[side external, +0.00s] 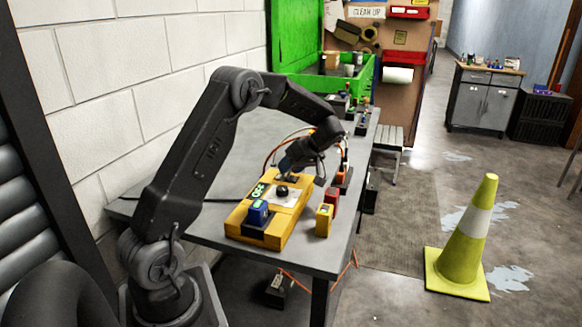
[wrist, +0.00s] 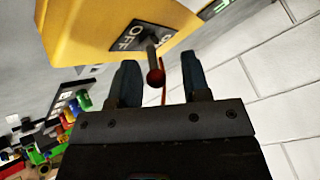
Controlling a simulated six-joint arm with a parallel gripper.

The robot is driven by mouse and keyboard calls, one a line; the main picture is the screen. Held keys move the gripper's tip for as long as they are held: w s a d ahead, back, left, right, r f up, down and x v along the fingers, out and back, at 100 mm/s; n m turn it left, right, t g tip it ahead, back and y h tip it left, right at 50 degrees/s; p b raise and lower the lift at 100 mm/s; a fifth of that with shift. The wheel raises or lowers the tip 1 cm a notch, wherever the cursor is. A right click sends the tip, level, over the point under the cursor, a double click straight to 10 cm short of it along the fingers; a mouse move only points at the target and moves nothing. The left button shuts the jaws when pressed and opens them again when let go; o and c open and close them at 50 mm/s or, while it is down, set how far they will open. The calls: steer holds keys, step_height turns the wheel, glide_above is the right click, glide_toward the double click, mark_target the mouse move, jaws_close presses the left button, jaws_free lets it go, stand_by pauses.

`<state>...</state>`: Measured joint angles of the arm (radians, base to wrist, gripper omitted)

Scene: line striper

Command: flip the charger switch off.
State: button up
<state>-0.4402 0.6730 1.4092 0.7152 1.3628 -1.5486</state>
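The yellow charger (side external: 247,229) lies on the grey table. In the wrist view, its yellow body (wrist: 90,30) fills the upper left. A black plate on it reads OFF (wrist: 131,37), with a second label partly hidden by the lever. The switch lever (wrist: 155,75) is a thin stem with a red ball tip. My gripper (wrist: 158,62) is open, its two dark blue fingers apart, with the lever tip between them in the picture. I cannot tell whether either finger touches it. In the side view, my gripper (side external: 291,166) is low over the charger's far end and hides the switch.
A blue battery (side external: 258,212) sits on the charger's near end, beside a black knob (side external: 282,191). Yellow (side external: 324,220) and red (side external: 332,198) blocks stand to the right. Orange cables loop behind my gripper. A white block wall (side external: 100,80) borders the table's left.

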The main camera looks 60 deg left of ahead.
steer(key=v, duration=1.3)
steer(key=shift+d+r, duration=0.2)
steer(key=shift+r, duration=0.15)
steer(key=shift+w, duration=0.1)
steer(key=s+d+r+m+t+h, duration=0.1)
steer(key=s+d+r+m+t, duration=0.2)
steer(key=s+d+m, duration=0.3)
steer(key=s+d+r+m+t+h, duration=0.25)
steer(key=s+d+r+m, duration=0.2)
steer(key=d, duration=0.35)
steer(key=s+d+f+m+t+h, duration=0.1)
steer(key=s+d+f+m+t, duration=0.1)
steer(key=s+d+m, duration=0.2)
steer(key=s+d+f+m+t+h, duration=0.2)
steer(key=s+d+m, duration=0.3)
steer(key=s, duration=0.5)
steer(key=shift+s+d+f+t, duration=0.2)
steer(key=shift+d+f+t, duration=0.35)
steer(key=shift+d+t, duration=0.25)
